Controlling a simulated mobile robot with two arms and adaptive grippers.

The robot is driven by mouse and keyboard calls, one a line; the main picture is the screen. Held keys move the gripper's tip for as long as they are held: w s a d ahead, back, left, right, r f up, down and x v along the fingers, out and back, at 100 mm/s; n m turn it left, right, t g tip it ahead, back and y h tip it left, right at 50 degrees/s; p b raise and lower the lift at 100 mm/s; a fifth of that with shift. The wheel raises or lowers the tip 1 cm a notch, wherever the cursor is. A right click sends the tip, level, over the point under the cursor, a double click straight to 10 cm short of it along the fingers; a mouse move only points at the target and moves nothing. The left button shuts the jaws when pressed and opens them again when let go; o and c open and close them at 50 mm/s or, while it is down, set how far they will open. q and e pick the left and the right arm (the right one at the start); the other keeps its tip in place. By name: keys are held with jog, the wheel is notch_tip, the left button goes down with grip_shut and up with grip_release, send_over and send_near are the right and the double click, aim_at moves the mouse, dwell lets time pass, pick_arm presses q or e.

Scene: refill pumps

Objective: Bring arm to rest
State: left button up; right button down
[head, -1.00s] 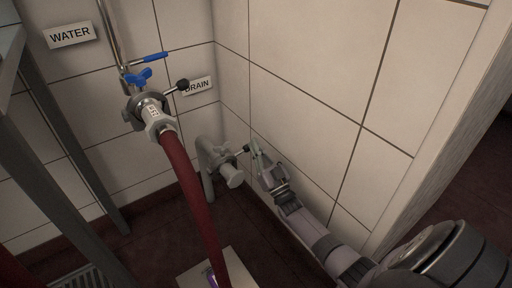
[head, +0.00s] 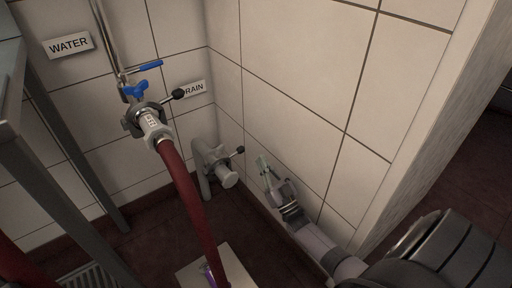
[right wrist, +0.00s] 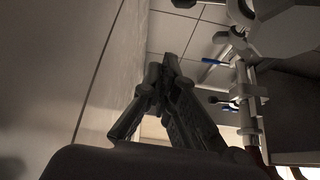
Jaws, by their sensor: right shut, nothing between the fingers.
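My right gripper (head: 266,171) is near the right wall, to the right of the drain valve and apart from it. Its fingers are together and hold nothing; in the right wrist view the shut fingers (right wrist: 161,78) point up towards the tiled wall. My right arm comes in from the lower right of the head view. My left gripper is not in view.
A red hose (head: 190,200) hangs from the coupling (head: 154,128) at the water valve (head: 136,90). The grey drain pipe (head: 222,168) with a black-knobbed lever stands in the corner. A grey metal frame (head: 60,170) is at left. A pale plate (head: 190,279) lies on the dark floor.

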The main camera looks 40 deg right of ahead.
jog(key=shift+v, duration=0.95)
jog(key=shift+a+r, duration=0.1)
